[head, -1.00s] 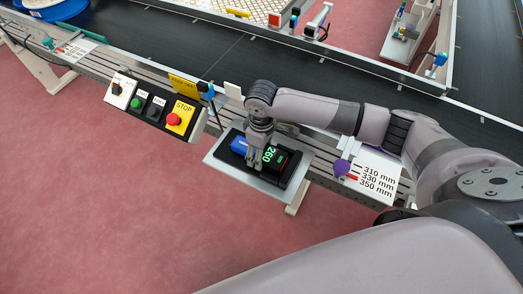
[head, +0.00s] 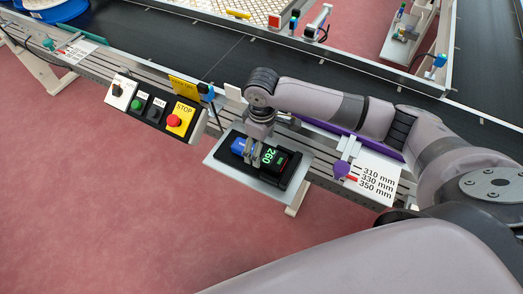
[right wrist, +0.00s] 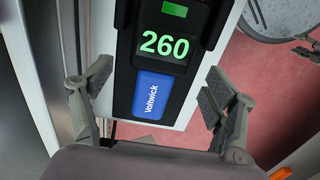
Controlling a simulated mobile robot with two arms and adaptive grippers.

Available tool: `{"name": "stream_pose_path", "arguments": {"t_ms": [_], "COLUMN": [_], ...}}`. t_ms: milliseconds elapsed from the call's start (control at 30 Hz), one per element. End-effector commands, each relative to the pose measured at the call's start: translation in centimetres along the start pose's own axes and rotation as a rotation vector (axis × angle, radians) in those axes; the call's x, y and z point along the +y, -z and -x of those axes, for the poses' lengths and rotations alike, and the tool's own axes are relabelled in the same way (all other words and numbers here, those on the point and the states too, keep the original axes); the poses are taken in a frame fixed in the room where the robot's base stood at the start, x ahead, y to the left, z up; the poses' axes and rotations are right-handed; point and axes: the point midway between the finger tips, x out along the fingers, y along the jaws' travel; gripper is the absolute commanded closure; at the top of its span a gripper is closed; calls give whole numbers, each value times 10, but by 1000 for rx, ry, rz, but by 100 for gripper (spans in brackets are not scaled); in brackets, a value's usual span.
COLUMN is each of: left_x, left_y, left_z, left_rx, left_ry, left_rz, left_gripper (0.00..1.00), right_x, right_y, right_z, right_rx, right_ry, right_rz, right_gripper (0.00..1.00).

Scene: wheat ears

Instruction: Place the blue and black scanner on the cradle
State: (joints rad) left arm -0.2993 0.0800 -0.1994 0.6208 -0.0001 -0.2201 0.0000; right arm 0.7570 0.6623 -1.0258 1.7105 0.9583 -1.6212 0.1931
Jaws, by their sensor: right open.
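The blue and black scanner (head: 281,160) lies flat on a black holder, seemingly the cradle (head: 297,177), on a light grey plate (head: 217,160). Its lit green display reads 260. In the right wrist view the scanner (right wrist: 153,97) shows its blue end marked Voltwick. My right gripper (head: 252,162) is just above the scanner; in the wrist view its open fingers (right wrist: 157,112) stand apart on either side of the blue end, not touching it. The fingers hide part of the scanner in the head view. My left gripper is not in view.
A control box (head: 151,106) with a red stop button stands left of the plate. A white card (head: 375,178) with millimetre marks and a purple knob (head: 341,169) are to the right. A dark conveyor belt (head: 200,47) runs behind.

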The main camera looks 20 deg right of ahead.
Motion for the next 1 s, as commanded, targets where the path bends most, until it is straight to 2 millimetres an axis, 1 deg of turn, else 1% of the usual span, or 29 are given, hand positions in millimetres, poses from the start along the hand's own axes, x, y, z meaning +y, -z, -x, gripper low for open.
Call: {"name": "stream_pose_path", "arguments": {"t_ms": [33, 200, 300, 400, 567, 1000], "left_x": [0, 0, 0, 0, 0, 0], "left_y": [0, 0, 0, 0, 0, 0], "left_z": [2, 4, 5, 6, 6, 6], "left_rx": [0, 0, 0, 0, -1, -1], "left_ry": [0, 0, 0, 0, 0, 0], "left_rz": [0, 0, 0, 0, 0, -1], "left_gripper": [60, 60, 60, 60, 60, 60], "right_x": [0, 0, 0, 0, 0, 0], "right_y": [1, 1, 1, 1, 0, 0], "right_z": [14, 49, 64, 75, 81, 81], "right_rx": [5, 5, 3, 3, 0, 0], "right_ry": [-2, -1, 0, 0, 1, 1], "right_rz": [2, 1, 1, 1, 1, 0], "right_gripper": [20, 20, 20, 20, 20, 20]}}
